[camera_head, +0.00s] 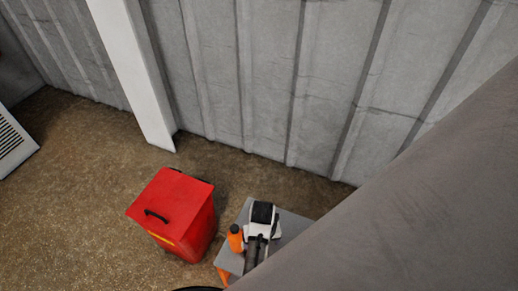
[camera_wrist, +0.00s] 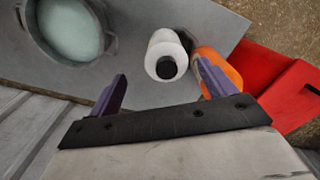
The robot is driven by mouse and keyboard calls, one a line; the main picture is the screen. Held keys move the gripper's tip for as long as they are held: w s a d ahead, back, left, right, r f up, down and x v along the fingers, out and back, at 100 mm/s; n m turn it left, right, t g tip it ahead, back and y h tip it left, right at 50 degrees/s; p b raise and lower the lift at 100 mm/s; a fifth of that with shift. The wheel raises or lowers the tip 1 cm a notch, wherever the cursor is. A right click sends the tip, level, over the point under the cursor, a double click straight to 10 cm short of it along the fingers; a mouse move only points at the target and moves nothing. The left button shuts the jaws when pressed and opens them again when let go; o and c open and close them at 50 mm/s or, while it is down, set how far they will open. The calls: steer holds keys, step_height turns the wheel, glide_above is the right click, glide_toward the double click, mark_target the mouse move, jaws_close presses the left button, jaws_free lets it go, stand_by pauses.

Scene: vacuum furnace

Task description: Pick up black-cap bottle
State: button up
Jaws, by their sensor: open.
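The black-cap bottle (camera_wrist: 162,44) is white with a round black cap and stands on a grey table (camera_wrist: 205,18) in the wrist view. I see it from above, cap towards the camera. My gripper (camera_wrist: 160,72) is open, with its two purple fingers apart. The bottle shows between the fingertips, closer to the right finger. I cannot tell how far the fingers are above it, and nothing is held. In the head view my wrist covers part of the table (camera_head: 290,222), and the black-cap bottle is not visible there.
An orange bottle (camera_wrist: 222,68) stands close beside the black-cap bottle, partly behind the right finger; it also shows in the head view (camera_head: 235,240). A round grey vessel (camera_wrist: 38,40) is at the left. A red bin (camera_head: 175,205) stands beside the table.

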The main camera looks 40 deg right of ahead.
step_height(320, 180, down, 3)
steer(key=shift+f, duration=0.1)
steer(key=shift+w+a+f+p, duration=0.15)
steer(key=shift+w+f+p, duration=0.05)
steer(key=shift+f, duration=1.1)
steer(key=shift+w+a+f+p, duration=0.1)
steer(key=shift+w+f+p, duration=0.1)
steer(key=shift+f, duration=1.05)
steer(key=c, duration=1.3)
